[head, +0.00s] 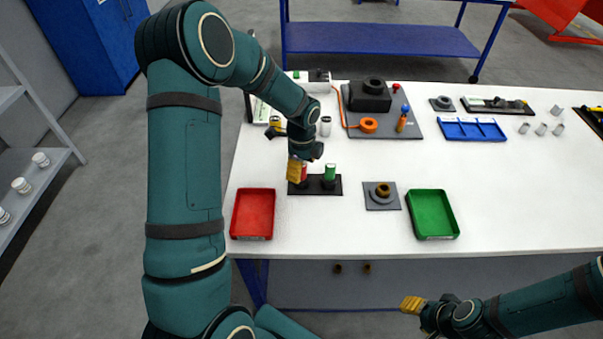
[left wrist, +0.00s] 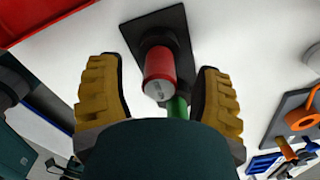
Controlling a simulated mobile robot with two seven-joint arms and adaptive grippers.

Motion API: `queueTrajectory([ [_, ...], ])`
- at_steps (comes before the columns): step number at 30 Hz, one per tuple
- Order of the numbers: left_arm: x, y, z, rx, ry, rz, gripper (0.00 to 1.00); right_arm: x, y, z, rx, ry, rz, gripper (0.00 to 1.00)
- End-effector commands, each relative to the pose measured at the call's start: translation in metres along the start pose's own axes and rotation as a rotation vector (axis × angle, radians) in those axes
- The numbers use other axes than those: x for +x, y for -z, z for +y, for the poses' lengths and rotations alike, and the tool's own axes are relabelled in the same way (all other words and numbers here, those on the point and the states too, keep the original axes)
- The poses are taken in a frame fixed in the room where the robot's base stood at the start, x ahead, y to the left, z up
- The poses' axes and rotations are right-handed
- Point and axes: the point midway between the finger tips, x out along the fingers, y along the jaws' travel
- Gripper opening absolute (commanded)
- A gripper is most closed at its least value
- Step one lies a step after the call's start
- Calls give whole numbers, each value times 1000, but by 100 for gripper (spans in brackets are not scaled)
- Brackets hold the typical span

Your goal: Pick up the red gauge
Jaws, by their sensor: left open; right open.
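The red gauge (left wrist: 159,68) is a red cylinder with a pale end face, standing in a black holder (left wrist: 172,22) next to a green gauge (left wrist: 178,106). In the head view the red gauge (head: 304,172) is partly hidden by my left gripper (head: 296,172), and the green gauge (head: 330,172) shows to its right. In the left wrist view my left gripper (left wrist: 160,92) is open, with one yellow finger on each side of the red gauge and visible gaps between. My right gripper (head: 412,305) is low in front of the table, away from the gauges; its finger gap is not clear.
A red tray (head: 234,222) lies left of the holder and a green tray (head: 452,232) to the right. A grey plate with a brass ring (head: 372,204) lies between. A grey board with a black block (head: 408,132) stands behind. The table's front right is clear.

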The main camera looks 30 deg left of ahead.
Motion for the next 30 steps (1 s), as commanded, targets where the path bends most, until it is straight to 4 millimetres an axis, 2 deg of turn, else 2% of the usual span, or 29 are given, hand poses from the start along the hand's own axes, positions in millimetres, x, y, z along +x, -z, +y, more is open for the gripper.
queueTrajectory([
  [3, 15, 0, 1, -1, -2, 0, 66, 2, -1, 1, -1, 0, -2, 47],
  [11, 17, 0, 0, -2, 1, 0, 64, 2, -1, 1, -1, 0, -2, 47],
  [15, 16, 0, 0, -2, 0, 0, 15, 2, -1, 1, -1, 0, -2, 47],
  [16, 16, 0, 0, -2, 0, 0, 5, 2, -1, 1, -1, 0, -2, 47],
  [17, 16, 0, 0, -2, 0, 0, 0, 2, -1, 1, -1, 0, -2, 47],
  [26, 15, 0, 0, -1, 1, 0, 0, 2, -1, 1, 0, 0, -2, 47],
  [30, 3, -1, 0, -1, 2, -1, 0, 0, 0, 0, 0, 0, -1, 47],
])
